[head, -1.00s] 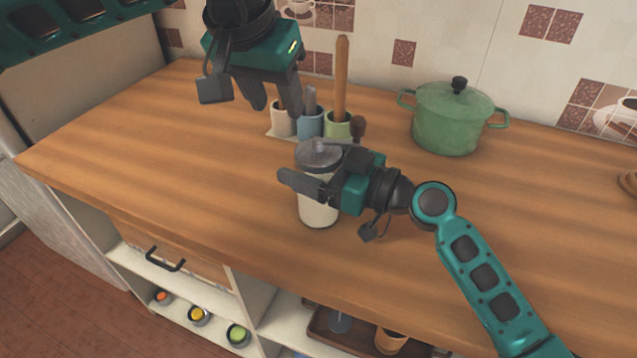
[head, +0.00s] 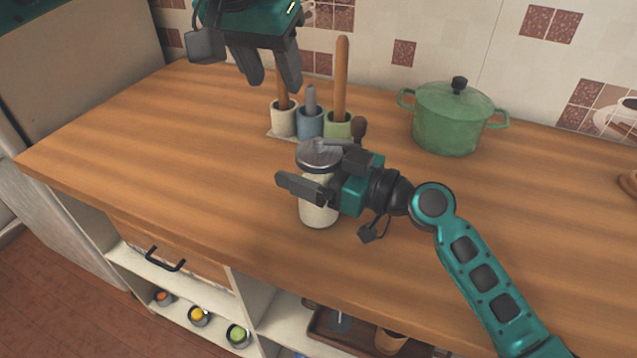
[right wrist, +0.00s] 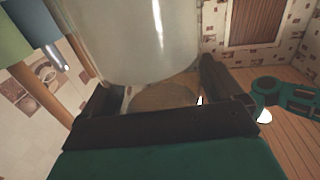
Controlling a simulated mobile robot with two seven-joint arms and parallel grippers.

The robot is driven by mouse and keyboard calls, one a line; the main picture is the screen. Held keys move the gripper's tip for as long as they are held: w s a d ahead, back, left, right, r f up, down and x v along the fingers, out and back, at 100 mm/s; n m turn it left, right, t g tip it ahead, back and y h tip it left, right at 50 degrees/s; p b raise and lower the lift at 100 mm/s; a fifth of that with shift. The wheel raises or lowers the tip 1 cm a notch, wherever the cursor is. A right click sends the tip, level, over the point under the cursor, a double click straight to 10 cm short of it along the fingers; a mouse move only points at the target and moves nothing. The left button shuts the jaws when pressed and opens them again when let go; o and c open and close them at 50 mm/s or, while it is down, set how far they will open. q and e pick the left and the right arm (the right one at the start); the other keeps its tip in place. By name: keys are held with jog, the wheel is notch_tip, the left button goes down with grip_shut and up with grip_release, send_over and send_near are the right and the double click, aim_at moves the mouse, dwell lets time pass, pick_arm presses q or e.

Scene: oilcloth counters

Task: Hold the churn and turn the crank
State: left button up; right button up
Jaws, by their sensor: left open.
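The churn (head: 319,213) is a pale jar with a grey metal lid, standing upright on the wooden counter. Its crank (head: 337,146) lies across the top and ends in a dark brown knob (head: 358,128) at the back right. My right gripper (head: 312,190) is shut on the churn's body from the right, one finger across its front. In the right wrist view the pale jar (right wrist: 135,40) stands between the two fingers. My left gripper (head: 272,82) is open and empty, above and behind the churn, apart from the crank.
Behind the churn, a holder has cream (head: 284,119), blue (head: 310,123) and green (head: 337,126) cups with upright handles, close below my left gripper. A green lidded pot (head: 446,118) stands at the back right. The counter (head: 170,150) is clear at left.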

jog(key=shift+o, duration=0.4)
jog(key=shift+r, duration=0.1)
jog(key=shift+s+d, duration=0.2)
jog(key=shift+d, duration=0.35)
jog(key=v, duration=1.1)
jog(key=shift+s+a, duration=0.1)
jog(key=shift+s, duration=0.05)
